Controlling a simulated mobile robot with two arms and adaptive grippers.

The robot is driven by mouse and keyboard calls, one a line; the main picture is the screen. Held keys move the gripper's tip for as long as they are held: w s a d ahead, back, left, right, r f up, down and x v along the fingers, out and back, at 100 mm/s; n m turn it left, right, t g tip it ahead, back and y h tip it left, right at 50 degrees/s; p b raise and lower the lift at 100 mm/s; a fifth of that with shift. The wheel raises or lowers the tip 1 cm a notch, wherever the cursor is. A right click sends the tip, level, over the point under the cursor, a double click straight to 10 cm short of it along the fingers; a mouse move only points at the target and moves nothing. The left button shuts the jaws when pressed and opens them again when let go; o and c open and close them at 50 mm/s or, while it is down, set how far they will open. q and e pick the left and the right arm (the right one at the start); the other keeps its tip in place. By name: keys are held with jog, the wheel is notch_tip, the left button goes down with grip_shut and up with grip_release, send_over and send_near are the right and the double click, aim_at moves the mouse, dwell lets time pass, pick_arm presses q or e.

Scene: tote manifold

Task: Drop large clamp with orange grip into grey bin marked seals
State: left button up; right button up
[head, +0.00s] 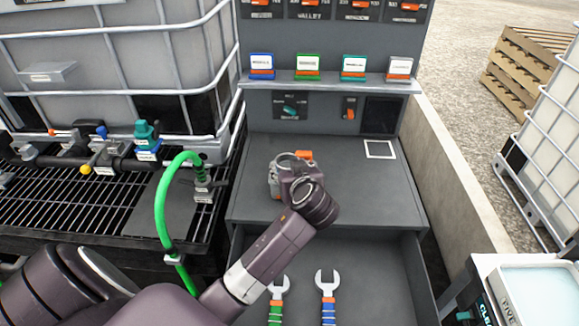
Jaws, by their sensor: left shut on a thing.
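The large clamp (291,158) shows as a metal ring with an orange grip, above the grey worktop of the cabinet. My left gripper (287,173) is shut on it; the wrist and gripper body hide part of the clamp and most of the fingers. I cannot tell whether the clamp touches the worktop. I cannot make out a grey bin marked seals in this view. My right gripper is not in view.
Below the worktop (350,195) an open drawer (385,270) holds a green-handled wrench (276,303) and a blue-handled wrench (328,298). A shelf (335,85) carries coloured label holders. A green hose (160,205) rises at left. The worktop's right side is mostly clear.

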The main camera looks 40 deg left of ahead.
pick_arm(q)
jog(key=o, duration=1.3)
jog(key=shift+c, duration=0.2)
jog(key=v, duration=1.2)
